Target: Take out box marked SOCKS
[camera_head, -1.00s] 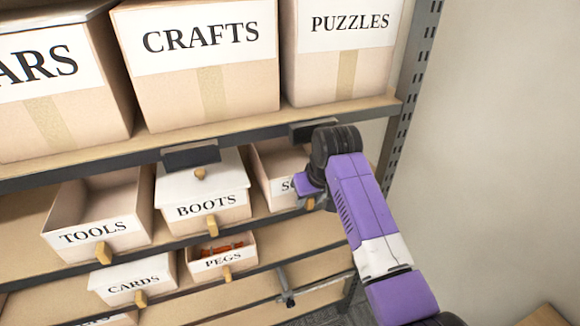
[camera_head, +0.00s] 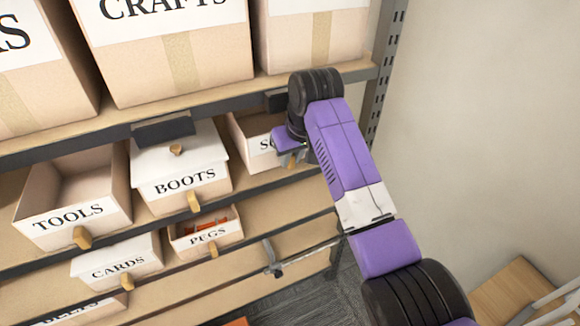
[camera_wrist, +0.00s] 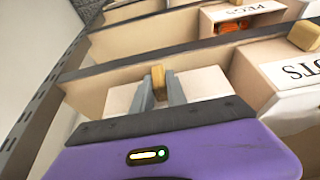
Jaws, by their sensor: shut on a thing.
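The box marked SOCKS (camera_head: 259,142) stands on the middle shelf, right of the BOOTS box. Only "SO" of its label shows in the head view; my purple arm hides the rest. My gripper (camera_head: 291,158) is at the front of this box. In the wrist view my gripper (camera_wrist: 160,88) has its two grey fingers shut on the wooden handle (camera_wrist: 158,76), with the pale box front (camera_wrist: 205,83) around them.
The lidded BOOTS box (camera_head: 182,181) stands close to the left, with an open TOOLS box (camera_head: 68,215) beyond it. CARDS (camera_head: 117,262) and PEGS (camera_head: 207,236) boxes sit below. A shelf edge and upright (camera_head: 388,70) are close above and right. A wooden piece (camera_head: 515,290) stands lower right.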

